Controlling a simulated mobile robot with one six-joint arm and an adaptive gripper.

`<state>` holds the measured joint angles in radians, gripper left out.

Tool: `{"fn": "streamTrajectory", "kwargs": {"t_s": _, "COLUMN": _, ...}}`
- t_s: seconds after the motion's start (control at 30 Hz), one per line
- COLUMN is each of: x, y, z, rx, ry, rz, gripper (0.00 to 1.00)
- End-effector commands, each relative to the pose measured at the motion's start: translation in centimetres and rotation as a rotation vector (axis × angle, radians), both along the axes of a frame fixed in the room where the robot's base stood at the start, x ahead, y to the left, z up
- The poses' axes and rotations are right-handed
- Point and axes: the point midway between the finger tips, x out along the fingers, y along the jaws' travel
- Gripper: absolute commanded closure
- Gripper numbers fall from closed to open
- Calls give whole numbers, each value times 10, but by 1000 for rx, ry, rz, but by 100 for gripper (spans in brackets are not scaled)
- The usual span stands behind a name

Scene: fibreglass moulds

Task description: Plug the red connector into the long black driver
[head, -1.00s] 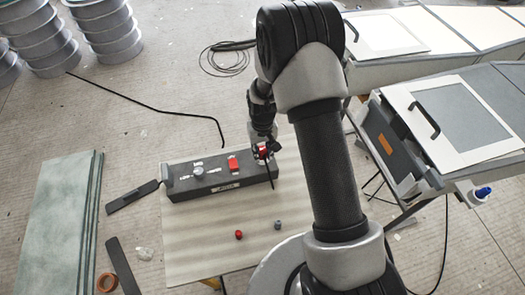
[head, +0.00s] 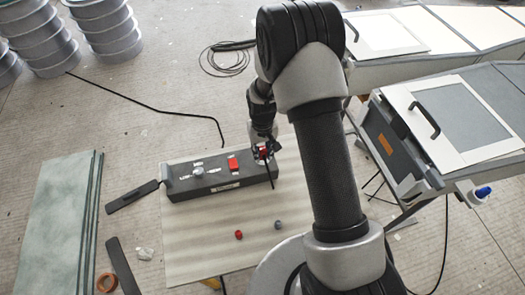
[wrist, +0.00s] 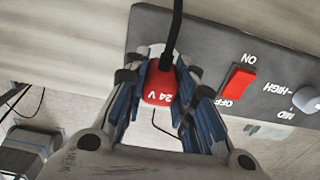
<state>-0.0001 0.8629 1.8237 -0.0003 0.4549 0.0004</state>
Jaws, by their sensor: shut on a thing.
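The long black driver (head: 205,184) lies on a pale table, with a red rocker switch (head: 233,164) and a knob (head: 198,171) on top. In the wrist view the driver (wrist: 215,45) fills the upper right, its switch marked ON and OFF. My gripper (head: 264,156) is over the driver's right end in the head view. In the wrist view my gripper (wrist: 160,90) is shut on the red connector (wrist: 158,88), marked 24 V, with a black cable running up from it. The connector overlaps the driver's end in this view. I cannot tell whether it touches or is seated; the socket is hidden.
A red piece (head: 238,234) and a grey-blue piece (head: 278,225) lie on the table (head: 205,250) in front of the driver. A black strap-like piece (head: 133,197) is at the driver's left end. Grey moulds on stands (head: 470,120) are at the right.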

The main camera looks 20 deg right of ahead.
Motion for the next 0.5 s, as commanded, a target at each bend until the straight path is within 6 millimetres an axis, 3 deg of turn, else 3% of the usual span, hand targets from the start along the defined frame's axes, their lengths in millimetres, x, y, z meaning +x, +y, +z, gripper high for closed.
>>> {"fn": "streamTrajectory", "kwargs": {"t_s": 0.5, "x": 0, "y": 0, "z": -9, "rx": 0, "ry": 0, "rz": 0, "gripper": 97}}
